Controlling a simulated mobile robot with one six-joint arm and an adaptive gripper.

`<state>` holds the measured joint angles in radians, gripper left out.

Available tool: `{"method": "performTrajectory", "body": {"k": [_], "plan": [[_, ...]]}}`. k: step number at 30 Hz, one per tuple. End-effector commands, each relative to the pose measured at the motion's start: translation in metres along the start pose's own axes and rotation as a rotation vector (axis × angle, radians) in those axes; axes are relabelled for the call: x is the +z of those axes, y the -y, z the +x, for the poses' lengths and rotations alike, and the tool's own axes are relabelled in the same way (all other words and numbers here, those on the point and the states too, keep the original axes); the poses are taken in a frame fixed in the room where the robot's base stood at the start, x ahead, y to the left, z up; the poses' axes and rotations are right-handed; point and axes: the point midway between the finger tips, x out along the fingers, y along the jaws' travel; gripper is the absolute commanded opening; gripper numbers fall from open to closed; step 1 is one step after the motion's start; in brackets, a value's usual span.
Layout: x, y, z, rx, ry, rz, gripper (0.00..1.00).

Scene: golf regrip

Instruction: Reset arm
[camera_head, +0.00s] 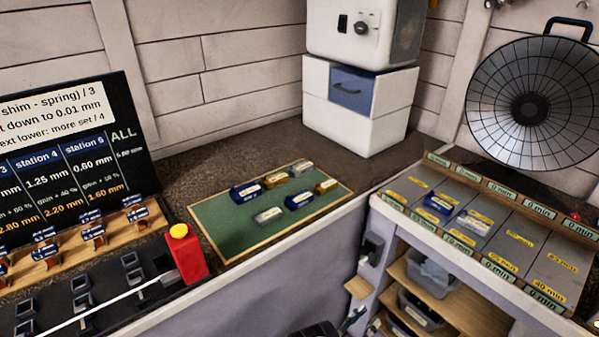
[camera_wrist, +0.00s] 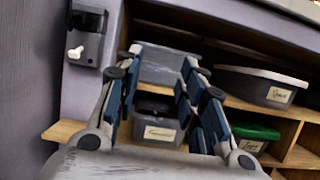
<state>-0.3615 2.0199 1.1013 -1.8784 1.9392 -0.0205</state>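My gripper (camera_wrist: 162,62) shows in the wrist view with its two blue-padded fingers apart and nothing between them. It points toward shelving below the worktop. Behind the gap between the fingers is a grey bin (camera_wrist: 155,128) with a label. In the head view only a dark piece, probably of my arm, shows at the bottom edge, and the gripper itself cannot be made out clearly there.
A green mat (camera_head: 233,229) on the bench holds several small blue, grey and gold blocks. A grey sorting board (camera_head: 512,240) with labelled lanes lies at right. A red block with a yellow button (camera_head: 188,254) stands at left. Shelves with bins (camera_head: 432,272) are below.

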Motion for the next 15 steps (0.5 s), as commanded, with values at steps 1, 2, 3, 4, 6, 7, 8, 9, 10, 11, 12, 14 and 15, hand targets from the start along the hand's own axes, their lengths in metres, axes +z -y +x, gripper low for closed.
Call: {"method": "performTrajectory", "body": {"k": [1, 2, 3, 4, 6, 7, 8, 9, 10, 11, 12, 14, 15], "plan": [[0.010, -0.006, 0.011, -0.032, -0.004, 0.013, 0.37], [0.013, -0.007, 0.015, -0.049, -0.008, 0.015, 0.37], [0.018, -0.009, 0.021, -0.073, -0.015, 0.018, 0.37], [0.022, -0.010, 0.026, -0.089, -0.021, 0.022, 0.37], [0.031, -0.011, 0.036, -0.130, -0.032, 0.029, 0.37], [0.035, -0.012, 0.041, -0.149, -0.038, 0.033, 0.37], [0.040, -0.013, 0.046, -0.168, -0.044, 0.037, 0.37], [0.046, -0.013, 0.052, -0.194, -0.051, 0.044, 0.37], [0.051, -0.014, 0.057, -0.214, -0.057, 0.050, 0.37], [0.057, -0.015, 0.063, -0.237, -0.065, 0.056, 0.37], [0.065, -0.015, 0.070, -0.267, -0.075, 0.065, 0.37], [0.078, -0.015, 0.081, -0.319, -0.092, 0.081, 0.37], [0.089, -0.014, 0.090, -0.359, -0.105, 0.095, 0.37]]}}
